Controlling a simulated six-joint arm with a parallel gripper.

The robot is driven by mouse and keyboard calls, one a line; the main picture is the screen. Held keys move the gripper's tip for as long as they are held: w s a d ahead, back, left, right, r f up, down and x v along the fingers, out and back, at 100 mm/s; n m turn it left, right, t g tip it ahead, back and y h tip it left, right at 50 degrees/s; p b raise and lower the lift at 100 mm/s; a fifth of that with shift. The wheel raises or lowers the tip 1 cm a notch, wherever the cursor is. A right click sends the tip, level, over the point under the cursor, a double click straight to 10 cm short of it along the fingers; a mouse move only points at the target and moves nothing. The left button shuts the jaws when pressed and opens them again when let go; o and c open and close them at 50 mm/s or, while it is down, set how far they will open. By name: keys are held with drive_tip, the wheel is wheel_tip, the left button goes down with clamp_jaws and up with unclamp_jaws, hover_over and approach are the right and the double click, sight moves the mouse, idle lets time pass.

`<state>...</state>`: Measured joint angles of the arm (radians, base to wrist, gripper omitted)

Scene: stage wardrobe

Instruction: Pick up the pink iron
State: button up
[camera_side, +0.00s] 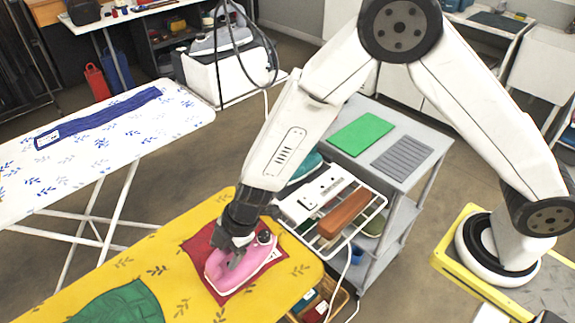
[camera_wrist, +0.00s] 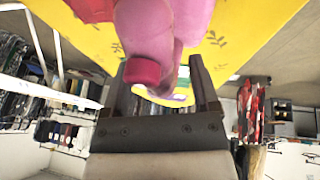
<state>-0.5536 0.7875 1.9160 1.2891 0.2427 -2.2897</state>
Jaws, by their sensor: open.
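The pink iron (camera_side: 243,262) rests on a red cloth on the yellow ironing board in the side view. In the wrist view the iron (camera_wrist: 190,22) fills the top middle, with a dark pink knob (camera_wrist: 142,70) close to the fingers. My gripper (camera_side: 236,256) is right at the iron, pointing down at its upper part. In the wrist view my gripper (camera_wrist: 162,88) is open, with a finger on each side of part of the iron. I cannot tell whether the fingers touch it.
The yellow ironing board (camera_side: 172,250) also carries a green cloth (camera_side: 118,303) at the left. The red cloth (camera_side: 199,246) lies under the iron. A grey cart (camera_side: 425,165) with a wire rack (camera_side: 375,207) and brown block (camera_side: 343,212) stands to the right. A white cord (camera_side: 345,275) hangs beside the board.

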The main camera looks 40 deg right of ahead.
idle(0.3)
clamp_jaws()
drive_tip(key=shift+r, duration=0.25)
wheel_tip(320, 180, up, 18)
drive_tip(key=shift+f, duration=0.15)
idle(1.0)
idle(0.5)
